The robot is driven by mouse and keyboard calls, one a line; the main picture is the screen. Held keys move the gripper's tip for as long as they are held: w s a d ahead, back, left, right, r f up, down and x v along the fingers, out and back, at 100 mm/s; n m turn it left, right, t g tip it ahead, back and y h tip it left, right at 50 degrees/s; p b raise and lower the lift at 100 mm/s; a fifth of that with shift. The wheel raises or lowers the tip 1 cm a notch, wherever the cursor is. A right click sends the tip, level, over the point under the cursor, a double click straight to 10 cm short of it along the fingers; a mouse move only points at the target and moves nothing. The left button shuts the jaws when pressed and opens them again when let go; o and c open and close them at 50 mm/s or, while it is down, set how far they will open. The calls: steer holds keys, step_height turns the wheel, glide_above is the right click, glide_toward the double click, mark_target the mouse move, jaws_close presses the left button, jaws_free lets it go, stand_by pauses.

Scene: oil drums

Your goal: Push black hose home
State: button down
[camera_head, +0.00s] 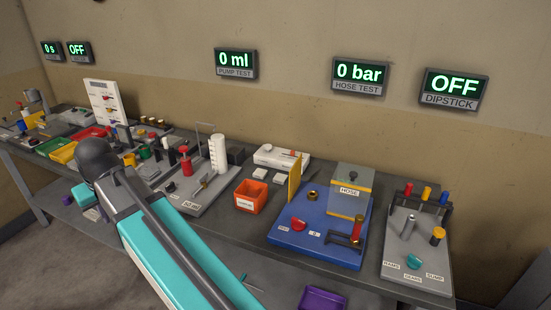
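The hose test station is a blue board (322,247) on the bench, right of the middle. On it stand a grey box (350,195) marked HOSE with a yellow edge, a yellow upright plate (294,177), a brass ring (312,195), a red knob (299,224) and a red cylinder (357,231) by a dark bracket. I cannot make out a black hose for certain. My arm reaches up from the bottom towards the left of the bench and hides part of it. My gripper does not show.
The hose test display (360,75) reads 0 bar. An orange bin (251,196) stands left of the blue board, and a grey board (418,252) with coloured plugs stands right of it. A purple tray (322,300) lies in front.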

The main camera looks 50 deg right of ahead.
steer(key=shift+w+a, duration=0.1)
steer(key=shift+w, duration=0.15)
